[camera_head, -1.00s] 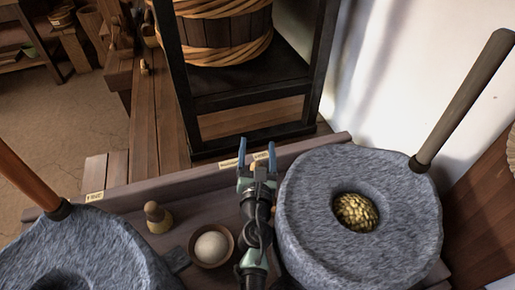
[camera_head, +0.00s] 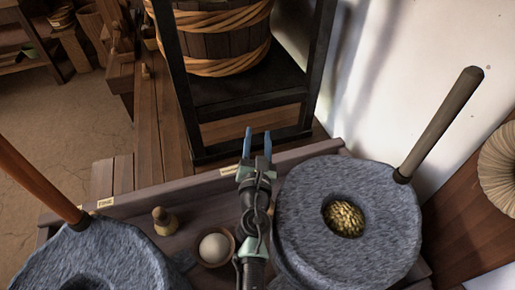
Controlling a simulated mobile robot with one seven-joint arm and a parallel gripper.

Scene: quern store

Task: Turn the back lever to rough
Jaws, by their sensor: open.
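My gripper (camera_head: 258,143) is open, its two blue fingers pointing toward the back, above the rear edge of the wooden bench (camera_head: 190,194). A pale label reading "FINE" (camera_head: 105,202) sits on the bench's back rail at left. Another small label (camera_head: 228,171) on the rail is partly covered by my gripper and I cannot read it. The right stone quern (camera_head: 390,225) has a grey-brown upright handle (camera_head: 440,122). The left stone quern (camera_head: 110,250) has an orange-brown handle (camera_head: 40,178). I cannot make out a separate back lever; my arm hides part of the rail.
A small wooden peg (camera_head: 165,220) and a bowl (camera_head: 232,252) holding a pale ball (camera_head: 214,247) stand between the querns. Yellow grain (camera_head: 344,218) fills the right quern's eye. A black-framed stand (camera_head: 250,92) with a barrel (camera_head: 222,45) rises behind. White wall is at right.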

